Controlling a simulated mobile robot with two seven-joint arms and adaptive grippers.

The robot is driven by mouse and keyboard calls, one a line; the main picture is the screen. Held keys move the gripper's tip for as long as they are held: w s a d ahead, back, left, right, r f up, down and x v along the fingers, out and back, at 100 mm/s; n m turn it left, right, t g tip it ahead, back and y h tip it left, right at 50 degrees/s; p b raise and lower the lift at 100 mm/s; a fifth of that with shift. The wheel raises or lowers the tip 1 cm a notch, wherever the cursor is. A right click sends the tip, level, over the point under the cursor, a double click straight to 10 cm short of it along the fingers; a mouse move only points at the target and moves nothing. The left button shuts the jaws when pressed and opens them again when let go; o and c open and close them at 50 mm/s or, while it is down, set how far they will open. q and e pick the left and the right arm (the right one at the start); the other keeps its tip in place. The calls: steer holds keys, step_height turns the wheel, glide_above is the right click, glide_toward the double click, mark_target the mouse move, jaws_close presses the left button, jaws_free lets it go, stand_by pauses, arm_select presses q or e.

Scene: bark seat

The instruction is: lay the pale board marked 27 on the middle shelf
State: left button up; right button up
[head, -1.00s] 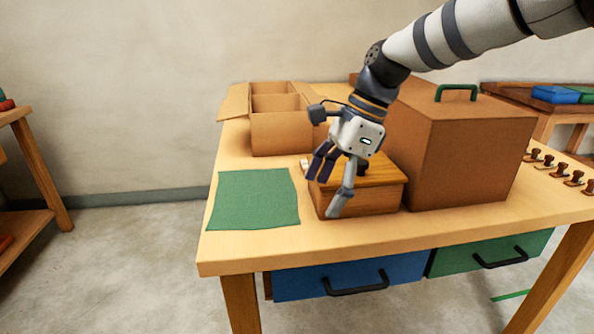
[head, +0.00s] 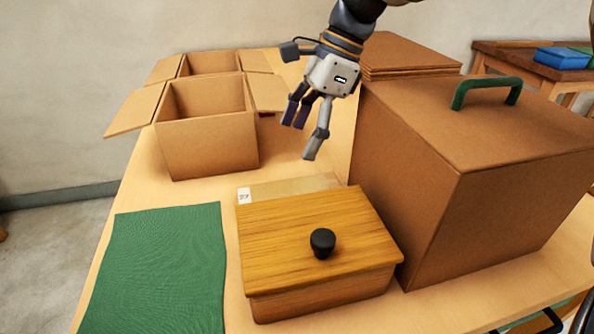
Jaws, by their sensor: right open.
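The pale board marked 27 (head: 292,187) lies flat on the table behind a wooden box. Its white label (head: 244,196) shows at its left end; the wooden box hides its front part. My right gripper (head: 302,137) is open and empty, fingers pointing down, above and behind the board and apart from it. My left gripper is not in view. The middle shelf is not in view.
The wooden box (head: 318,240) has a black knob on its lid. A large brown box (head: 450,170) with a green handle stands to the right. Open cartons (head: 208,140) stand behind left. A green cloth (head: 155,270) lies at front left. Flat brown sheets (head: 408,52) are stacked behind.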

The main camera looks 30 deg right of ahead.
mark_target(275, 192)
steer(key=x, duration=0.8)
steer(key=b+x, duration=0.1)
steer(key=x, duration=0.3)
steer(key=shift+s+a, duration=0.25)
steer(key=shift+s, duration=0.05)
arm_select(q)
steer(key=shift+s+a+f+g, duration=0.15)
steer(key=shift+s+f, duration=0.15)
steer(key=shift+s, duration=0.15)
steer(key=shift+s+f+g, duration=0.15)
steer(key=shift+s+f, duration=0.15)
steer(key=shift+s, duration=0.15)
arm_select(e)
steer(key=shift+r, duration=0.15)
steer(key=c, duration=1.5)
